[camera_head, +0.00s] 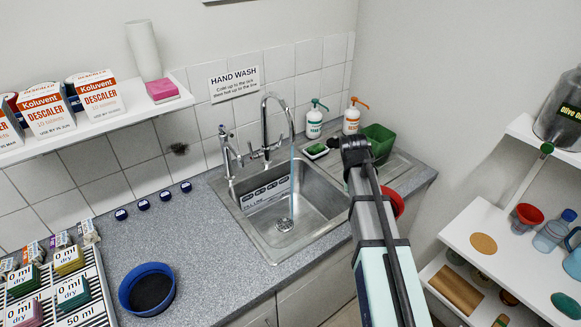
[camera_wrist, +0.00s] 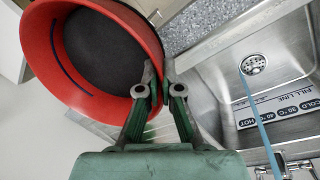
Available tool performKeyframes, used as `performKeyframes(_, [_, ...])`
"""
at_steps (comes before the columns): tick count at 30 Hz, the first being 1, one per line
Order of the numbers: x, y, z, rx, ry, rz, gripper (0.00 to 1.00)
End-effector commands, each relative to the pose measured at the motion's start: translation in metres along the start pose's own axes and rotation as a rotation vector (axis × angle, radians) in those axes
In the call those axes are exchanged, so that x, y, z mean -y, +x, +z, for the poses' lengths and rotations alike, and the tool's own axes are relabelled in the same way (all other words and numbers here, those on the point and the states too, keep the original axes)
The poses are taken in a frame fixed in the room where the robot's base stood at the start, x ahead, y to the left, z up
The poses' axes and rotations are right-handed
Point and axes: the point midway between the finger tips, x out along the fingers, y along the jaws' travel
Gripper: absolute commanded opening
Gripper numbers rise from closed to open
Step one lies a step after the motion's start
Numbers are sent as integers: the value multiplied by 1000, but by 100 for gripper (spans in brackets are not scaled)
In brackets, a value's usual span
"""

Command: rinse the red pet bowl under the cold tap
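The red pet bowl shows in the wrist view (camera_wrist: 40,45) with its dark grey inside facing the camera and a dark blue line on its wall. My gripper (camera_wrist: 158,80) is shut on its rim, one finger on each side. In the head view the bowl (camera_head: 394,201) is mostly hidden behind my arm, right of the basin. The steel sink (camera_head: 254,224) has a tall curved tap (camera_head: 264,120) at the back; a thin blue stream (camera_head: 291,185) falls from it towards the drain. The bowl is apart from this stream. A smaller tap (camera_head: 229,160) stands to its left.
A blue bowl (camera_head: 125,290) sits on the counter at left. Two pump bottles (camera_head: 315,120) (camera_head: 351,118), and a green tub (camera_head: 382,136) stand behind the sink. White shelves (camera_head: 490,222) with cups are at right. The basin is empty apart from the stream.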

Motion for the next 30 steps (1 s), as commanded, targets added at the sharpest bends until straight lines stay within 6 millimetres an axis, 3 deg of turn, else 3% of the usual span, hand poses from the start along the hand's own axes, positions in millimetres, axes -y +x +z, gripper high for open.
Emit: performKeyframes(30, [-9,1,-3,0,0,0,0])
